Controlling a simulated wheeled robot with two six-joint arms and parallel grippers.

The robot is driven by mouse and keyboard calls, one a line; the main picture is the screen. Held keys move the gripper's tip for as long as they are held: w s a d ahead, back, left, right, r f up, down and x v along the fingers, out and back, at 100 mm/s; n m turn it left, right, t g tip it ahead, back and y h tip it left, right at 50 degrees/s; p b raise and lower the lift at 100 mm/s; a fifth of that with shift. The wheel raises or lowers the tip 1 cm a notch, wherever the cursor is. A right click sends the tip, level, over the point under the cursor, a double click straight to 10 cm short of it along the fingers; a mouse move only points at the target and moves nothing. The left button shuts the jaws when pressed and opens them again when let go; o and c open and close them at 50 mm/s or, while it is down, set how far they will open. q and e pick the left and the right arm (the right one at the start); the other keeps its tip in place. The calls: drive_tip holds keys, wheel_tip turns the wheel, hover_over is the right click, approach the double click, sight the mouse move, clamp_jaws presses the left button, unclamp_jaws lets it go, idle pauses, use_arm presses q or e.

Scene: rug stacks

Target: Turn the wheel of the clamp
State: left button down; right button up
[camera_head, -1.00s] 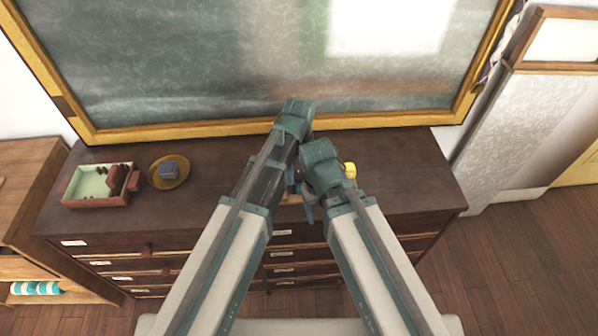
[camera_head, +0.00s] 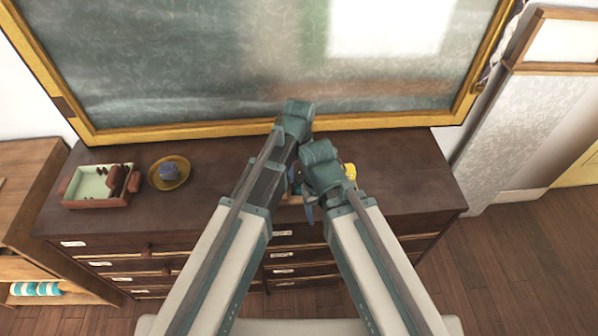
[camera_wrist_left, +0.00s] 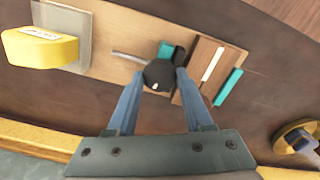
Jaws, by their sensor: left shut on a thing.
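The clamp's wheel appears as a black round knob with a small white mark (camera_wrist_left: 158,75) in the left wrist view. It sits on a light wooden board (camera_wrist_left: 118,28) beside a metal rod and a teal part. My left gripper (camera_wrist_left: 156,82) is shut on the wheel, one blue finger on either side. In the head view the wheel is hidden behind my arms. My right arm's wrist (camera_head: 321,166) is just right of the left one, and its jaws cannot be made out.
A yellow block (camera_wrist_left: 40,47) lies at the board's left end. On the dark dresser (camera_head: 420,180) stand a reddish tray (camera_head: 98,203) and a brass dish (camera_head: 180,184) with a blue item. A framed chalkboard (camera_head: 180,70) rises close behind. The dresser top right of my arms is clear.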

use_arm(q)
drive_tip(key=m, duration=0.4)
drive_tip(key=shift+m, duration=0.3)
drive_tip(key=m, duration=1)
drive_tip(key=shift+m, duration=2.9)
drive_tip(key=shift+c, duration=1.5)
unclamp_jaws()
